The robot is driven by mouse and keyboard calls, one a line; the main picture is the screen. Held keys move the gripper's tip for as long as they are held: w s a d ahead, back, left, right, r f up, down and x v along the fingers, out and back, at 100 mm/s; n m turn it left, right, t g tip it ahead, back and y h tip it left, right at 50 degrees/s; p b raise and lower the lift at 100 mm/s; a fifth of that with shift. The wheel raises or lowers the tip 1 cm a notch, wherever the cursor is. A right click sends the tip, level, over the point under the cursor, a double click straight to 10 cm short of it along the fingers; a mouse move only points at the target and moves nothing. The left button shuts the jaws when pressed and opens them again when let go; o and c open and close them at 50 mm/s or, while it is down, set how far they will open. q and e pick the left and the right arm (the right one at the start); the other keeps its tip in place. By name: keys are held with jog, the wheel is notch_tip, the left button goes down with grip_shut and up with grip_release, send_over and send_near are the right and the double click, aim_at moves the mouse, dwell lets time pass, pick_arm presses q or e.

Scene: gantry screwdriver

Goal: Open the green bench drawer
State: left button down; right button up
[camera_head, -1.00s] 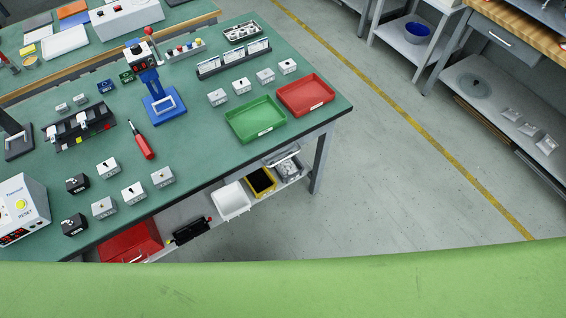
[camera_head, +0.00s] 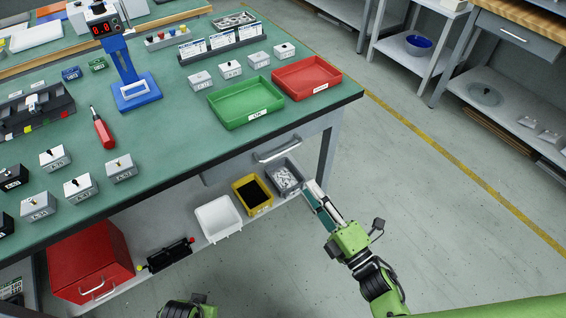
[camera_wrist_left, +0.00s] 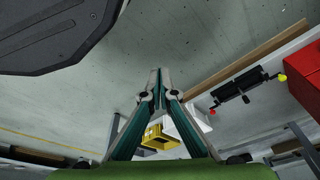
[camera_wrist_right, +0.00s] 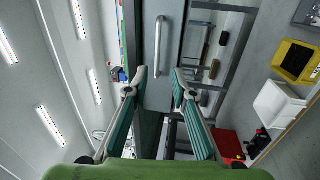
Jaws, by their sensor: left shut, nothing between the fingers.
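The green-topped bench (camera_head: 180,165) has a grey drawer front (camera_head: 228,168) under its right front edge, and it looks closed. Its metal bar handle (camera_head: 278,151) stands out from the front. In the right wrist view the handle (camera_wrist_right: 158,45) lies ahead of the fingers, running up the picture. My right gripper (camera_head: 314,192) is open and empty, below and to the right of the handle, apart from it. Its spread fingers also show in the right wrist view (camera_wrist_right: 159,75). My left gripper (camera_wrist_left: 155,74) is shut and empty in the left wrist view; only part of its arm shows in the head view.
Under the drawer, a shelf holds a grey bin (camera_head: 286,178), a yellow bin (camera_head: 252,194), a white bin (camera_head: 218,218) and a red box (camera_head: 90,262). A bench leg (camera_head: 328,155) stands right of the drawer. Floor to the right is clear.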

aim_at(283, 151)
jog(key=x, duration=1.4)
jog(key=shift+s+r, duration=0.1)
jog(key=shift+r, duration=0.1)
grip_shut()
